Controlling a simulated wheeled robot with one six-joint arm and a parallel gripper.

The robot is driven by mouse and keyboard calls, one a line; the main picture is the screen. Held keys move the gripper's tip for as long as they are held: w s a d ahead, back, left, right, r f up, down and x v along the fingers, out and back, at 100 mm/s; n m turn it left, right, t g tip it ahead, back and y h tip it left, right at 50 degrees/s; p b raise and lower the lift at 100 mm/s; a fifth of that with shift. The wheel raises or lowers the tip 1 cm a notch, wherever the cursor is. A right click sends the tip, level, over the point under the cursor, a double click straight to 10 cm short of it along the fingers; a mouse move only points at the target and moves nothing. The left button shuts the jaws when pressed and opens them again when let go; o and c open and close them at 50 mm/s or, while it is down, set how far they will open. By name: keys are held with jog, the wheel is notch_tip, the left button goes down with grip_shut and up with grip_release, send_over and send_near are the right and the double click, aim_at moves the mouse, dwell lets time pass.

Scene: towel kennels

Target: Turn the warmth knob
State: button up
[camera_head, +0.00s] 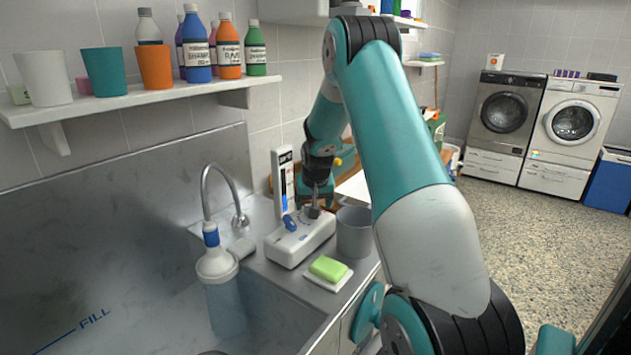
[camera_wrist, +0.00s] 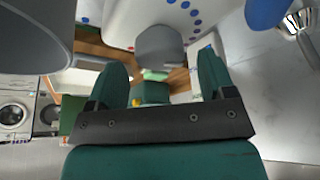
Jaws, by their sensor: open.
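A white control box (camera_head: 300,240) stands on the metal counter beside the sink. It has a blue knob (camera_head: 289,222) on its left part and a grey knob (camera_head: 314,211) on its right part; I cannot read which is labelled warmth. My gripper (camera_head: 317,193) points down over the grey knob. In the wrist view, my open gripper (camera_wrist: 162,75) has a finger on each side, and the grey knob (camera_wrist: 160,46) shows between and beyond them, with blue dots on the box (camera_wrist: 190,22) around it. I cannot tell if the fingers touch the knob.
A grey cup (camera_head: 354,232) stands close right of the box. A green sponge (camera_head: 328,268) lies in front. An upright white panel (camera_head: 283,180) stands behind the box. The tap (camera_head: 222,180) and sink are left. Cups and bottles fill the shelf (camera_head: 140,97).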

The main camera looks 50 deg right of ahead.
jog(key=b+v, duration=0.2)
jog(key=v, duration=1.3)
jog(key=shift+s+r, duration=0.2)
jog(key=shift+r, duration=0.15)
jog(key=s+a+n+y, duration=0.2)
jog(key=s+a+n, duration=0.15)
jog(key=a, duration=1.05)
jog(key=s+a+n+y, duration=0.25)
jog(key=a+n, duration=0.25)
jog(key=a, duration=0.9)
jog(key=s+a+n+g+y, duration=0.2)
jog(key=s+a+n, duration=0.5)
jog(key=s+a, duration=0.6)
jog(key=s+g, duration=0.1)
jog(key=s, duration=0.2)
jog(key=shift+a+f+y, duration=0.3)
jog(key=shift+f+y, duration=0.05)
jog(key=shift+f, duration=0.05)
jog(key=shift+d, duration=0.1)
